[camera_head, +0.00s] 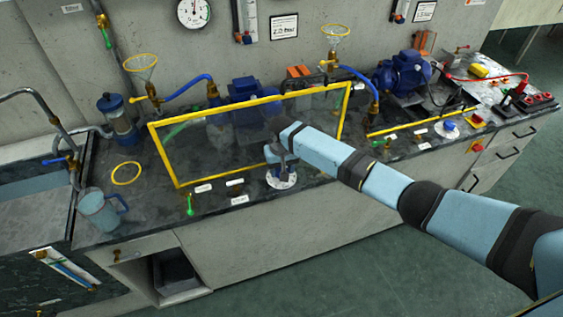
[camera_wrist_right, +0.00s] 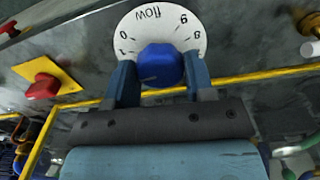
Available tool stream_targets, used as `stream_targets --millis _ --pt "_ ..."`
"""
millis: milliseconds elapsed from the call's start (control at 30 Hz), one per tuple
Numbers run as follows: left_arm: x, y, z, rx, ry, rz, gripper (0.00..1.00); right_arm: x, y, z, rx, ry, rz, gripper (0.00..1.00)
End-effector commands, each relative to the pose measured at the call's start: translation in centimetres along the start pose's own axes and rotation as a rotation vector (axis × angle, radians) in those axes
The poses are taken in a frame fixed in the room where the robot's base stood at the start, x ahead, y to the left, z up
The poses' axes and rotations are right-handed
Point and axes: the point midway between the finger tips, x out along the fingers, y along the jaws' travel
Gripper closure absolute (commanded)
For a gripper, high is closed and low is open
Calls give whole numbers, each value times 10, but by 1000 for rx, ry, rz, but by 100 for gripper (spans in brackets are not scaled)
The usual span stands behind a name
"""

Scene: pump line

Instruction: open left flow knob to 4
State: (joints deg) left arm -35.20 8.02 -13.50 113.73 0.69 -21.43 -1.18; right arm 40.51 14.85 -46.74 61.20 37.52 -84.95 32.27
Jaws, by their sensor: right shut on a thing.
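The left flow knob's white dial (camera_head: 284,184) is on the bench front, below the yellow-framed clear panel (camera_head: 250,130). My right gripper (camera_head: 277,163) reaches down over it from the right. In the right wrist view the blue flow knob (camera_wrist_right: 160,62) sits on its white dial (camera_wrist_right: 163,22), with "flow" upside down. My right gripper (camera_wrist_right: 158,80) is shut on the knob, one finger on each side. Some numbers show at the dial's sides; the others are hidden by the gripper and knob. I cannot read the knob's setting. My left gripper is not in view.
A second blue knob (camera_head: 449,125) is farther right. A green-handled valve (camera_head: 190,204) and small labels line the front edge. A blue pitcher (camera_head: 98,210) stands at left. A red button on a yellow plate (camera_wrist_right: 42,86) shows in the wrist view.

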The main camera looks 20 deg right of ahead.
Motion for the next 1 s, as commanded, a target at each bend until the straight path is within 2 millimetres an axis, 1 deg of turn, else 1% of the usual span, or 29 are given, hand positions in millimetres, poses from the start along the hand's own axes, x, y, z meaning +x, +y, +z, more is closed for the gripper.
stream_targets --millis 33,400,700,1000 --pt "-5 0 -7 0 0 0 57 -3 0 1 -44 -4 1 75" --pt "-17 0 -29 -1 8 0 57 -1 0 1 -396 -2 -1 75" --pt "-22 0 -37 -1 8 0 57 0 1 1 -680 -3 -1 75" --pt "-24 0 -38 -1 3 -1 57 0 1 0 -942 -1 -1 75"
